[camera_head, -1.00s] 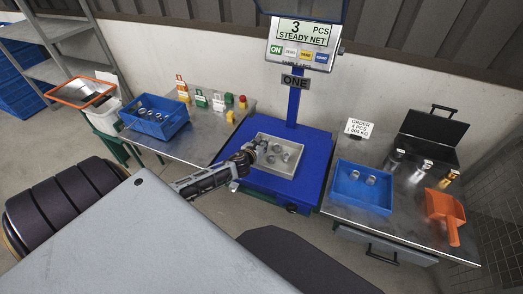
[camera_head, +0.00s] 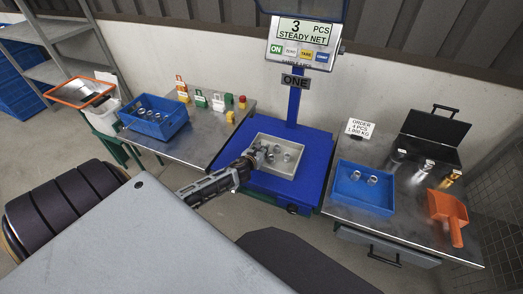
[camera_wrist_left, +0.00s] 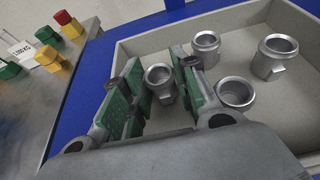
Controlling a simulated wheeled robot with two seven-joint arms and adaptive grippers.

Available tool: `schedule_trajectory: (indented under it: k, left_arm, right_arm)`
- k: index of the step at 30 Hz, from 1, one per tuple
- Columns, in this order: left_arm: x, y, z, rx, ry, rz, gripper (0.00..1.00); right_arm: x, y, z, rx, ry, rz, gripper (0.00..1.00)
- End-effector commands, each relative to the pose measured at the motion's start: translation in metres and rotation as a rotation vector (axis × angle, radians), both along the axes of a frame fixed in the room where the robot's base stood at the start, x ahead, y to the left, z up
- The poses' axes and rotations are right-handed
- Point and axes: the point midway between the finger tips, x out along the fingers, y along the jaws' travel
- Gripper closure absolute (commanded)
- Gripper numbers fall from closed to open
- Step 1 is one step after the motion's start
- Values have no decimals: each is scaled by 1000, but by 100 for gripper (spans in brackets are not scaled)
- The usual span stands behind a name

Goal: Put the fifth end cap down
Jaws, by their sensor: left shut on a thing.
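My left gripper (camera_head: 258,154) reaches over the left part of the grey tray (camera_head: 301,151) on the blue scale. In the left wrist view its green-padded fingers (camera_wrist_left: 158,80) are shut on a silver end cap (camera_wrist_left: 160,76), which stands upright inside the tray walls. Whether the cap touches the tray floor I cannot tell. Three more end caps stand in the tray: one ahead (camera_wrist_left: 206,46), one at right (camera_wrist_left: 275,57) and one close by the right finger (camera_wrist_left: 235,93). The scale display (camera_head: 303,33) reads 3 PCS, STEADY NET. My right gripper is not in view.
A blue bin (camera_head: 178,127) with several caps stands on the left table. Another blue bin (camera_head: 363,204) with two caps stands on the right table, beside an orange scoop (camera_head: 447,210), a black case (camera_head: 428,140) and an order card reading 4 PCS (camera_head: 360,128).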

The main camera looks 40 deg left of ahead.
Motion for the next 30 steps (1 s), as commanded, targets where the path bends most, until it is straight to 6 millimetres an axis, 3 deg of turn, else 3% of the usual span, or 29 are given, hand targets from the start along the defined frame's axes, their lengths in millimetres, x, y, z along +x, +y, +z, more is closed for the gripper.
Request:
schedule_trajectory:
  k: [9, 10, 12, 20, 30]
  left_arm:
    - [0, 0, -2, 0, -1, 0, 98]
    - [0, 0, -3, 0, 0, 0, 68]
    - [0, 0, -3, 0, 0, 0, 62]
    - [0, 0, -2, 0, 0, 0, 62]
    - [-4, -1, 2, 1, 1, 1, 62]
  right_arm:
    - [2, 1, 1, 0, 2, 2, 100]
    - [3, 1, 2, 0, 1, 2, 100]
    - [4, 2, 3, 1, -1, 2, 100]
    - [6, 3, 5, 2, -4, 3, 100]
    - [-7, -1, -2, -1, 8, 1, 100]
